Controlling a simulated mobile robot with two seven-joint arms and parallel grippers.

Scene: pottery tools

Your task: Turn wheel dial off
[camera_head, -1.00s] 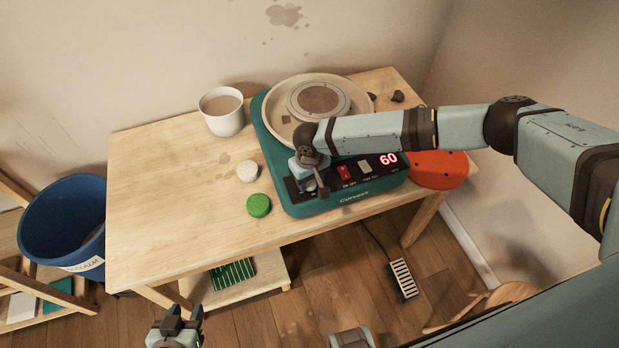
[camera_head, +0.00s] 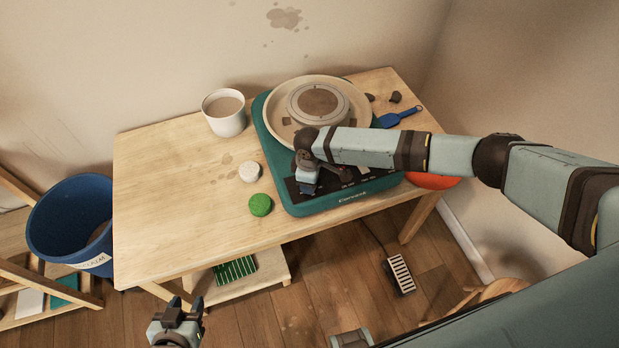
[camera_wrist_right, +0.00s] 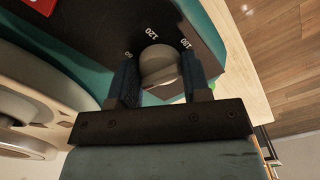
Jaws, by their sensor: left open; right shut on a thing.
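The pottery wheel (camera_head: 340,200) is a teal box with a round wheel head in a cream splash pan. Its dial (camera_wrist_right: 160,66) is a pale round knob on the black panel, with printed numbers around it, in the right wrist view. My right gripper (camera_wrist_right: 161,80) is shut on the dial, one finger on each side. In the head view my right gripper (camera_head: 308,184) is at the panel's left end and hides the dial. No lit digits show on the panel; my arm covers part of it. My left gripper (camera_head: 180,309) is open and empty, low in front of the table.
A white cup (camera_head: 224,113), a white round piece (camera_head: 249,172) and a green round piece (camera_head: 260,205) stand left of the wheel. A blue tool (camera_head: 400,116) and an orange disc (camera_head: 432,181) lie right. A blue bucket (camera_head: 70,226) is at the left. The table's left half is clear.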

